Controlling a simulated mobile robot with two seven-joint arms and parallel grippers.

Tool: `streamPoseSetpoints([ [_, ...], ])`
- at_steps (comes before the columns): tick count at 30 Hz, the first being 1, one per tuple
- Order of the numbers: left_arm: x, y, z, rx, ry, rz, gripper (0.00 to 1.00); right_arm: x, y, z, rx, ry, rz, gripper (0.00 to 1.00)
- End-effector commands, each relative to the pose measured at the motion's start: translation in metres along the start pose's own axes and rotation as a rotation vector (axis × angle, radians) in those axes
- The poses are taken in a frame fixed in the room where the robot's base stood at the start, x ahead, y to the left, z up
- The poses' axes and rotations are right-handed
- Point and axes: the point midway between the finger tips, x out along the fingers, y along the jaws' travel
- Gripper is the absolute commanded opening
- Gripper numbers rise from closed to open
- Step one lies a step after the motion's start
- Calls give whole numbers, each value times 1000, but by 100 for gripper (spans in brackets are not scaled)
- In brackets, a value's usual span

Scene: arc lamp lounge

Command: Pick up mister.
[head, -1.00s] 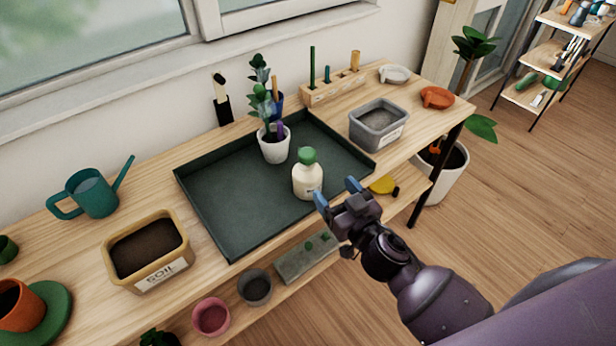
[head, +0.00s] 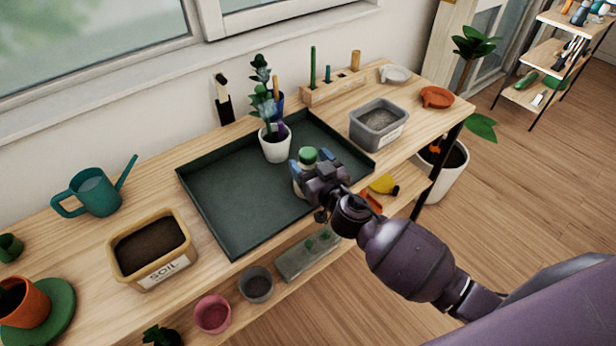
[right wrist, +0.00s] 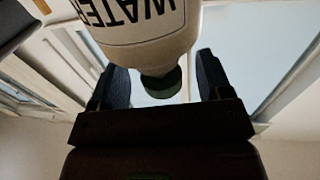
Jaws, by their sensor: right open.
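The mister is a cream bottle with a green cap (head: 308,155). It stands upright at the right part of the dark green tray (head: 222,205). In the right wrist view the mister (right wrist: 140,30) shows large, with "WATER" lettering upside down and its cap between the two fingers. My right gripper (head: 309,172) is open, with its fingers either side of the bottle in the head view; it hides most of the bottle's body. I cannot tell whether the fingers touch it. The right gripper also shows in the right wrist view (right wrist: 160,88). My left gripper is not in view.
A white pot with a plant (head: 275,147) stands in the tray close behind the mister. A grey bin (head: 378,128) is to the right, a soil box (head: 150,270) and teal watering can (head: 95,195) to the left. The tray's left part is clear.

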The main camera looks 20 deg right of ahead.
Motion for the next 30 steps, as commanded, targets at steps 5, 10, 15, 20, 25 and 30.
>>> streamPoseSetpoints([
  [5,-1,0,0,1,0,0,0,13,0,1,0,-1,0,72],
  [10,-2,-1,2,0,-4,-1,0,14,0,1,1,-1,0,72],
  [15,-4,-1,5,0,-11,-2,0,14,0,1,1,-1,0,60],
  [20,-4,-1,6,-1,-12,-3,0,14,0,1,1,-1,0,35],
  [25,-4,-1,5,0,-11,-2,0,14,0,1,1,-1,0,9],
  [30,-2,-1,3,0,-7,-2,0,14,0,0,1,1,0,0],
])
